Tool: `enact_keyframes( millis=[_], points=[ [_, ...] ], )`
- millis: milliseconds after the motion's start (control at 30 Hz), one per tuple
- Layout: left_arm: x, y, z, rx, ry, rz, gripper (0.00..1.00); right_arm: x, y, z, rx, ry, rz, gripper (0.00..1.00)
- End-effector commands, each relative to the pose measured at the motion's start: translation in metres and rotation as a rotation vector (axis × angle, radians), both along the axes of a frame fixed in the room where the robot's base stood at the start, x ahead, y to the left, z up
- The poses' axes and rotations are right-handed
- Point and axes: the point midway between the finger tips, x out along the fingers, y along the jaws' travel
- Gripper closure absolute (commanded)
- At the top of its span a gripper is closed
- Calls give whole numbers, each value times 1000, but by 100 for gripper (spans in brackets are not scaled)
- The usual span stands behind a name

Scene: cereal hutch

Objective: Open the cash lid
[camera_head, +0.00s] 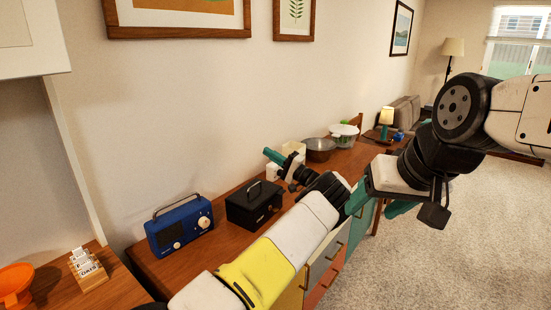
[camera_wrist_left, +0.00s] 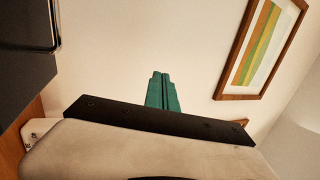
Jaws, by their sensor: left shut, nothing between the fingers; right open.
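The cash box (camera_head: 250,208) is black, with a carry handle on its shut lid (camera_head: 252,192), and stands on the wooden sideboard. Its dark side and a metal loop show at the left edge of the left wrist view (camera_wrist_left: 22,78). My left gripper (camera_head: 270,154) has teal fingers, closed together and empty. It is beyond and above the box on its right side, apart from it; the shut fingers are also in the left wrist view (camera_wrist_left: 162,80). My right gripper (camera_head: 378,205) is open and empty, in front of the sideboard to the right.
A blue radio (camera_head: 180,224) stands close left of the box. A metal bowl (camera_head: 319,149), a white bowl (camera_head: 344,137) and a lit lamp (camera_head: 386,118) are farther back. A card holder (camera_head: 88,268) and an orange dish (camera_head: 14,285) are at lower left. The wall runs behind the sideboard.

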Motion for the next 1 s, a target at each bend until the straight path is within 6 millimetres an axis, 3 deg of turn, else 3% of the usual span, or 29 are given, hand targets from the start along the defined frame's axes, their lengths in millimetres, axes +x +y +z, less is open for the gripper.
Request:
enact_keyframes(
  millis=[500,1000],
  points=[
    [11,17,11,-24,12,2,100,0,0,0,0,0,0,38],
    [11,17,11,-26,15,0,100,0,0,0,0,0,0,38]
  ],
)
